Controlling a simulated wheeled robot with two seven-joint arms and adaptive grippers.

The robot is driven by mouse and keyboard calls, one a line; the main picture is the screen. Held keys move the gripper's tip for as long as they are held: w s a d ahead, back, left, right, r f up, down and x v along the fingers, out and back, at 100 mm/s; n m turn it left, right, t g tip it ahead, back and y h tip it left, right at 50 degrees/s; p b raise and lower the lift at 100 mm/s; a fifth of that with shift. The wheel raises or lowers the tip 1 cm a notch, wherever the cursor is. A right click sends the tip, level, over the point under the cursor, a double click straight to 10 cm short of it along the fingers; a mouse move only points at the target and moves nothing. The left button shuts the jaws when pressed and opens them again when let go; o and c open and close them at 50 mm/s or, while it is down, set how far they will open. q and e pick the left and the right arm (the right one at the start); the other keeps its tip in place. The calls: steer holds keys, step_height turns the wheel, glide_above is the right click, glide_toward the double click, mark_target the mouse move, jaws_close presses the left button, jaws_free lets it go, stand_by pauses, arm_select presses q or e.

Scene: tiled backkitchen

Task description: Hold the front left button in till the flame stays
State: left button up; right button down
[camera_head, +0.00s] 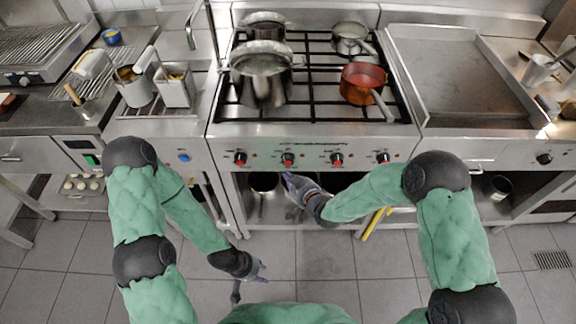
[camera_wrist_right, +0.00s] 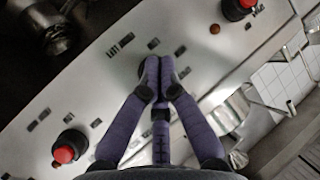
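The stove's front panel (camera_head: 312,151) carries several red-and-black knobs, among them the far left knob (camera_head: 240,159) and the second knob (camera_head: 288,160). My right gripper (camera_head: 287,178) is at the panel's lower part, just below the second knob. In the right wrist view its purple fingers (camera_wrist_right: 157,70) are drawn together against or just over the panel, between a lower-left red knob (camera_wrist_right: 65,150) and an upper-right red knob (camera_wrist_right: 240,6). The fingertips hide the spot; a dark round edge shows beside them. My left gripper (camera_head: 248,280) is open and empty above the floor. No flame shows.
The hob (camera_head: 315,97) holds steel pots (camera_head: 262,72) and a red-brown pan (camera_head: 362,84). A steel griddle (camera_head: 460,75) lies to the right. Fry baskets (camera_head: 137,90) stand to the left. The tiled floor (camera_head: 325,256) in front is clear.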

steer(key=shift+w, duration=0.6)
steer(key=shift+w, duration=0.15)
stand_by(1.0)
steer(key=shift+w+b, duration=0.3)
steer(key=shift+b, duration=0.1)
steer(key=shift+w, duration=0.3)
stand_by(2.4)
stand_by(1.7)
steer(key=shift+s, duration=0.75)
steer(key=shift+s, duration=2.5)
